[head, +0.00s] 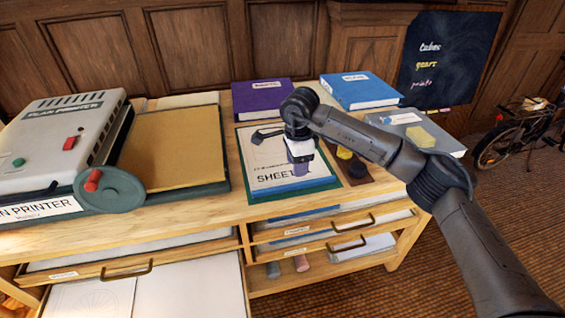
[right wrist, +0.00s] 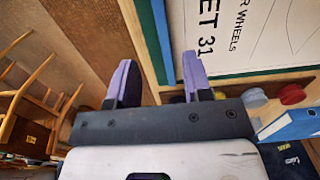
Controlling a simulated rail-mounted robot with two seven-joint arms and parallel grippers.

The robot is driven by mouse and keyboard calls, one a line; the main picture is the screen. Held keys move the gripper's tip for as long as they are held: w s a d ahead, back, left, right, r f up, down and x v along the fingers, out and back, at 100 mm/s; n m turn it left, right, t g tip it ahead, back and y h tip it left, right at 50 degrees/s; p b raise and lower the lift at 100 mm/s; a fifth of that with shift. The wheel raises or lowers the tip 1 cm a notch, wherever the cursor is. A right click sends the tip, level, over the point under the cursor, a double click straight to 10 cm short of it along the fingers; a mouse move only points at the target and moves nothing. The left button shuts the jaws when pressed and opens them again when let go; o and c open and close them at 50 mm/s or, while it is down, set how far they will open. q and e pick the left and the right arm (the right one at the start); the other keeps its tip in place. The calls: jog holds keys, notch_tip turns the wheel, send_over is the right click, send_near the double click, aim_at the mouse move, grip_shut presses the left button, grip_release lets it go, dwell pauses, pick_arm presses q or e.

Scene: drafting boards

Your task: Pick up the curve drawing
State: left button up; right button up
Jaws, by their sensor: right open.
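A white drawing sheet (head: 262,162) lies on a dark green board (head: 292,193) on the wooden cabinet top. It is lettered "SHEET", and part of it is hidden behind my right gripper (head: 300,168). The right wrist view shows this sheet (right wrist: 262,35) with "SHEET 31", "WHEELS" and thin curved lines. My right gripper's two purple-padded fingers (right wrist: 158,68) are apart with nothing between them. The gripper hangs over the sheet's right part; I cannot tell the gap. Another sheet with a faint fan-like drawing (head: 88,300) lies in the open lower-left drawer. My left gripper is not in view.
A plan printer (head: 60,130) with a red-handled crank stands at left, beside a tan board (head: 172,150). A purple book (head: 262,98), a blue book (head: 362,90) and a grey book (head: 412,128) lie around the sheet. Small pots (head: 345,153) stand close at its right.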

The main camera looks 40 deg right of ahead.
aim_at(295, 184)
notch_tip(295, 184, down, 3)
jog(key=shift+r+b, duration=0.15)
jog(key=shift+b, duration=0.15)
jog(key=shift+f+b, duration=0.45)
notch_tip(295, 184, down, 4)
jog(key=b, duration=0.3)
jog(key=shift+w+f, duration=0.1)
jog(key=shift+w, duration=0.05)
jog(key=shift+c, duration=0.4)
jog(key=shift+c, duration=0.8)
grip_shut()
